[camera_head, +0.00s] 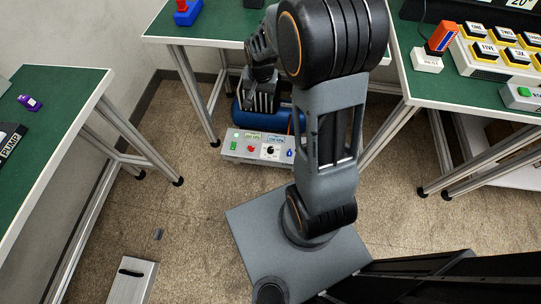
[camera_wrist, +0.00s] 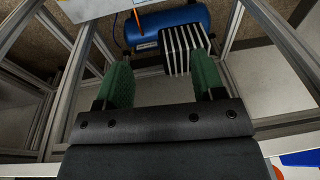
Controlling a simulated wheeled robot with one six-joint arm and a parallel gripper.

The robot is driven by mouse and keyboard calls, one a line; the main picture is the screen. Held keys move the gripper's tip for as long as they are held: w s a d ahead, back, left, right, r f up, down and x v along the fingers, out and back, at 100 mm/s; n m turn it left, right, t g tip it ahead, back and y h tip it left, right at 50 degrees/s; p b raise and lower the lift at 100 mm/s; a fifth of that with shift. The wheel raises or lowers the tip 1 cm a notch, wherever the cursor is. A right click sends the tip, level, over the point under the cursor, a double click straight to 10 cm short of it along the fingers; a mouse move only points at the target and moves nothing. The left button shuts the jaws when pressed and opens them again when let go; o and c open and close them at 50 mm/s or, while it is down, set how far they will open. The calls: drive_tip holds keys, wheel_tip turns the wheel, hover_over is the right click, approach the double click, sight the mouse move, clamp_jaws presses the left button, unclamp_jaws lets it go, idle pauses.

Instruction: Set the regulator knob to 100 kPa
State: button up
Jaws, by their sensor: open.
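The grey control box (camera_head: 229,158) sits low on the floor under the far table in the head view. Its front carries a black regulator knob (camera_head: 270,151), a red button (camera_head: 250,148) and a green switch (camera_head: 234,146). The knob's pointer and scale are too small to read. My gripper (camera_wrist: 161,62) is open and empty in the wrist view, its green fingers spread wide. The blue tank (camera_wrist: 190,18) with a finned block (camera_wrist: 184,50) lies beyond the fingers. The knob does not show in the wrist view. In the head view my arm hides part of the tank.
Metal table legs (camera_head: 196,95) flank the box, and the green-topped far table (camera_head: 210,27) overhangs the area. Side tables stand left (camera_head: 62,90) and right (camera_head: 420,85). An orange tube (camera_wrist: 138,20) rises near the tank. Open floor lies before the box.

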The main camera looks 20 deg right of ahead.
drive_tip(key=w+d+f+m+b, duration=0.1)
drive_tip(key=f+b, duration=0.1)
drive_tip(key=f, duration=0.6)
drive_tip(key=w+d+f+m+g+b, duration=0.1)
drive_tip(key=w+d+f+m+b, duration=0.1)
drive_tip(key=f, duration=0.7)
drive_tip(key=w+d+f+m+b, duration=0.1)
drive_tip(key=f+b, duration=0.2)
drive_tip(key=f, duration=0.5)
drive_tip(key=m+b, duration=0.2)
hover_over(271, 149)
wheel_tip(271, 149, down, 9)
drive_tip(key=shift+g, duration=0.3)
wheel_tip(271, 149, down, 13)
drive_tip(key=b, duration=0.3)
drive_tip(key=shift+a+f+b, duration=0.1)
drive_tip(key=shift+f+b, duration=0.05)
drive_tip(key=shift+b, duration=0.25)
drive_tip(key=shift+c, duration=0.3)
drive_tip(key=c, duration=0.9)
drive_tip(key=shift+o, duration=0.2)
drive_tip(key=shift+n, duration=0.3)
